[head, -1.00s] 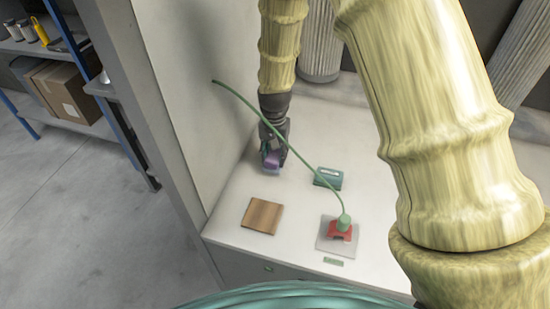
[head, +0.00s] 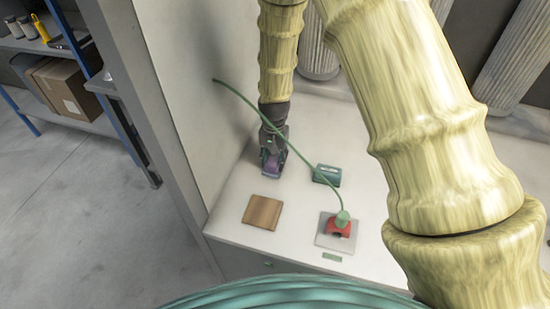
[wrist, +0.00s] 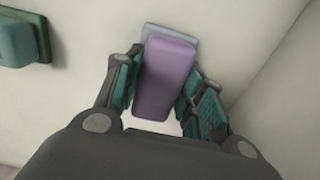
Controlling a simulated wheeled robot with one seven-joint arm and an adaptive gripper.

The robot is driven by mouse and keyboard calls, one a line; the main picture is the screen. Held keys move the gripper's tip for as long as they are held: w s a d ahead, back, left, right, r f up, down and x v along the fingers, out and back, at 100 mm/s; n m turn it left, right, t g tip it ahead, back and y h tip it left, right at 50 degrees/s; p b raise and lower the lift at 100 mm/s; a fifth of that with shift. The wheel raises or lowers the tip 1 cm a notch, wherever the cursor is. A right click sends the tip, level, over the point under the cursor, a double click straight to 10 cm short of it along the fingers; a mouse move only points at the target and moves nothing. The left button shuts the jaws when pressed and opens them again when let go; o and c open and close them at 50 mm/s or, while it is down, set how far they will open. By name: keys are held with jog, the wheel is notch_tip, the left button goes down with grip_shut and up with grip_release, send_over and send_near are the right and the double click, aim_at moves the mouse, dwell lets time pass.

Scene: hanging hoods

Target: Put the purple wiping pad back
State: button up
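The purple wiping pad (wrist: 166,75) is a long purple block between the two fingers of my gripper (wrist: 160,85) in the wrist view. The teal finger pads lie against its two sides, so my gripper looks shut on it. A pale blue-grey plate (wrist: 185,47) shows under its far end; I cannot tell whether it is part of the pad. In the head view my gripper (head: 273,158) points down at the left back of the white worktop, with the purple pad (head: 270,169) low at its tips. Whether the pad touches the worktop is unclear.
A teal block (head: 327,175) lies right of my gripper. Nearer the front are a brown square (head: 262,212) and a grey plate (head: 325,241) with a red piece (head: 339,229). A thin green line (head: 240,97) passes across my gripper. The side wall (head: 175,70) is close on the left.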

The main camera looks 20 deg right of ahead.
jog(key=o, duration=0.3)
notch_tip(320, 180, up, 12)
jog(key=b, duration=0.2)
jog(key=shift+r+b, duration=0.15)
jog(key=shift+b, duration=0.2)
dwell(0.4)
